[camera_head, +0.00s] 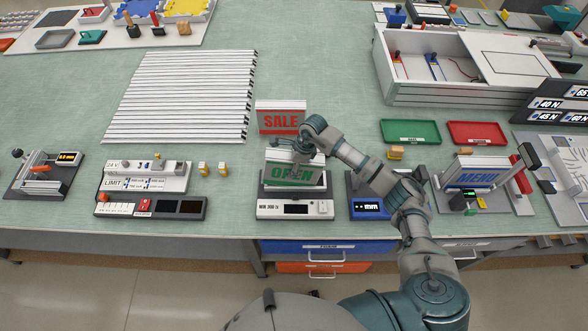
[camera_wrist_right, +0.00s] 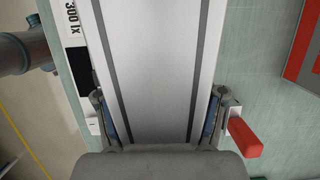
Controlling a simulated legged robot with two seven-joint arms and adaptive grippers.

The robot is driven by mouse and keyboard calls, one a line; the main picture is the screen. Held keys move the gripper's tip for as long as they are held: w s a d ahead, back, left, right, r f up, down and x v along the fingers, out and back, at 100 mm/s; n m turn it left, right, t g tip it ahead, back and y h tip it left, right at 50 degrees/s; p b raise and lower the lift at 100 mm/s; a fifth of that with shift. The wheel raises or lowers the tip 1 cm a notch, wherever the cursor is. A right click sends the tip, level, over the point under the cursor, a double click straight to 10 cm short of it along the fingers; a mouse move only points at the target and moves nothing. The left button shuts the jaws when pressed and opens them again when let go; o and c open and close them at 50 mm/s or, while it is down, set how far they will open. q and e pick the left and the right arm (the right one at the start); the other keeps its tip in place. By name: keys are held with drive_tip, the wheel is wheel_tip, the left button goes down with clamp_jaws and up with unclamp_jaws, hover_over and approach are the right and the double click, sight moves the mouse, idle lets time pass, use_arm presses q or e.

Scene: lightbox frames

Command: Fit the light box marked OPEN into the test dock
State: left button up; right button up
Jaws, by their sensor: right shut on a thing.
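The light box marked OPEN (camera_head: 291,175), white with green lettering, stands upright at the test dock (camera_head: 295,209), which has a "MIN 300 lx" front. My right gripper (camera_head: 304,150) is shut on it from above. In the right wrist view, the box's silver top (camera_wrist_right: 152,60) with two dark strips lies between the fingers of the right gripper (camera_wrist_right: 160,118). The dock's "300 lx" label (camera_wrist_right: 75,20) shows beside it. Whether the box is fully seated in the dock cannot be told, as its lower edge is partly hidden. My left gripper is not in view.
A red SALE box (camera_head: 280,117) stands just behind. A blue-fronted meter (camera_head: 369,208) and a MENU box (camera_head: 478,178) stand to the right. A limit panel (camera_head: 147,177) is at left. A red lever (camera_wrist_right: 243,138) is close beside one finger.

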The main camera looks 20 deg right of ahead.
sight(290, 155)
drive_tip(key=shift+d, duration=0.55)
drive_tip(key=shift+w+d+r, duration=0.1)
drive_tip(key=shift+d+r, duration=0.2)
drive_tip(key=shift+r, duration=0.25)
drive_tip(key=r, duration=0.2)
drive_tip(key=a+r+b, duration=0.1)
drive_tip(key=r, duration=0.2)
drive_tip(key=r+b, duration=0.1)
drive_tip(key=r, duration=0.2)
drive_tip(key=shift+a+r, duration=0.15)
drive_tip(key=shift+d+f+b, duration=0.2)
drive_tip(key=shift+f+b, duration=0.15)
drive_tip(key=shift+b, duration=0.05)
drive_tip(key=shift+h, duration=0.6)
drive_tip(key=f+b, duration=0.2)
drive_tip(key=f, duration=0.2)
drive_tip(key=shift+d+f, duration=0.2)
drive_tip(key=shift+a+f+g+b, duration=0.2)
drive_tip(key=shift+f+g+b, duration=0.1)
drive_tip(key=shift+f, duration=0.25)
clamp_jaws()
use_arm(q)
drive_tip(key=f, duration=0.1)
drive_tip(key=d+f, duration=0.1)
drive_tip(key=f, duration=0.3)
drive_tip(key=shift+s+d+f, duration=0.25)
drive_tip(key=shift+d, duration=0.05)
use_arm(e)
drive_tip(key=shift+f+h, duration=0.3)
